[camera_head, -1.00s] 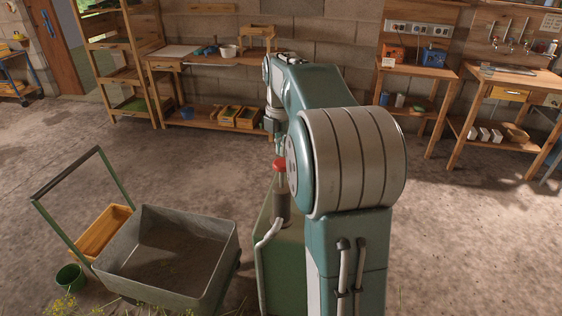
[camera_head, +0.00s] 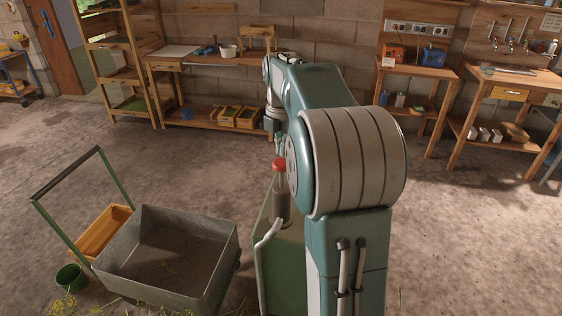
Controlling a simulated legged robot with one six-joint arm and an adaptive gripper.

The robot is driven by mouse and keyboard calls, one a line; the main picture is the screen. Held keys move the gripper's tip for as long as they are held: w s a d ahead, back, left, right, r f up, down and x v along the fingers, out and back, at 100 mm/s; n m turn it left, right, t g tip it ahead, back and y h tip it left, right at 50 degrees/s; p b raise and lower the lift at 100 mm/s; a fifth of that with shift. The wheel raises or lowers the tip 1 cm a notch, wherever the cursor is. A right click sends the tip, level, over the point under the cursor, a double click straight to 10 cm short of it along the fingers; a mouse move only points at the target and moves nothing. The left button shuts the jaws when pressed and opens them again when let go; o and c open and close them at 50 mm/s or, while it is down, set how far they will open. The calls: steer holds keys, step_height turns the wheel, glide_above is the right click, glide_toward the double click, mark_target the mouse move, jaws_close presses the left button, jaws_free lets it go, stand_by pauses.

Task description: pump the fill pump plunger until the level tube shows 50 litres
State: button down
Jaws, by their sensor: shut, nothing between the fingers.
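The fill pump plunger has a red knob (camera_head: 279,165) on top of a dark grey pump body (camera_head: 282,207). My gripper (camera_head: 280,150) points down just above the red knob, shut and empty. It is small and partly covered by my arm, so I cannot tell whether it touches the knob. The level tube is not visible; my arm hides much of the unit's right side.
A workbench (camera_head: 165,66) and other wooden tables line the back wall. The concrete floor between is clear.

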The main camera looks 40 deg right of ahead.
mark_target(281, 162)
steer(key=shift+f, duration=0.1)
steer(key=shift+f, duration=3.5)
steer(key=shift+r, duration=6.35)
steer(key=shift+a, duration=0.1)
